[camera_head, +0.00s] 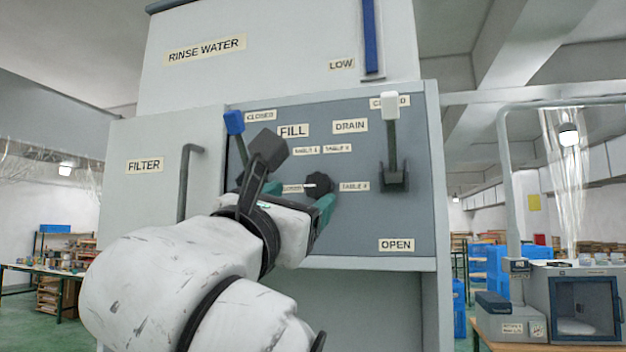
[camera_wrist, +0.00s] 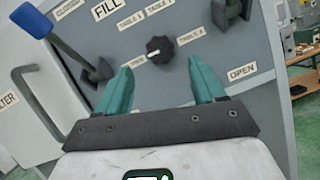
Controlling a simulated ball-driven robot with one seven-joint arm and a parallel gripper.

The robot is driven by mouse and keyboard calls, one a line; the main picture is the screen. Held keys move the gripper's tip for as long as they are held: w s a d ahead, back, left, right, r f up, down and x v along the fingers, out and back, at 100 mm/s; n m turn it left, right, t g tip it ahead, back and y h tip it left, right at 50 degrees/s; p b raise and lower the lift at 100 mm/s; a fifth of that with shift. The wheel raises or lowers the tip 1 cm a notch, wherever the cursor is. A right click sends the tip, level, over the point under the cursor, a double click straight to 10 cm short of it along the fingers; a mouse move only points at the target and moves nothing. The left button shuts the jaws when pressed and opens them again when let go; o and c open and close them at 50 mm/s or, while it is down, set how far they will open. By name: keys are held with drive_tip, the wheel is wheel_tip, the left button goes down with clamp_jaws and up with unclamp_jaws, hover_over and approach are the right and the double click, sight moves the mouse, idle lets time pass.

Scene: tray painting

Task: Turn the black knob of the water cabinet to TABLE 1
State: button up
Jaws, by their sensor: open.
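The black knob (camera_head: 319,186) is on the grey panel of the water cabinet (camera_head: 350,232). It also shows in the wrist view (camera_wrist: 160,48), where its white mark points left and slightly down, away from the TABLE 1 label (camera_wrist: 131,20), which lies up and left of the knob. The TABLE 4 label (camera_wrist: 190,38) is right of the knob. A label left of the knob is partly hidden. My gripper (camera_wrist: 161,72) is open with teal fingers. In the wrist view the knob appears between and beyond the fingertips, with no visible contact.
A blue-handled lever (camera_wrist: 63,44) stands left of the knob, close to my gripper in the head view. A white-handled lever (camera_head: 391,140) is to the right. A filter door handle (camera_head: 186,182) sticks out at the left. The panel just around the knob is clear.

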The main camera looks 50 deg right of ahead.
sight(316, 187)
drive_tip(key=p+x, duration=0.2)
drive_tip(key=x, duration=0.4)
drive_tip(key=shift+d, duration=0.2)
drive_tip(key=shift+c, duration=0.5)
drive_tip(key=c, duration=1)
drive_tip(key=shift+o, duration=0.2)
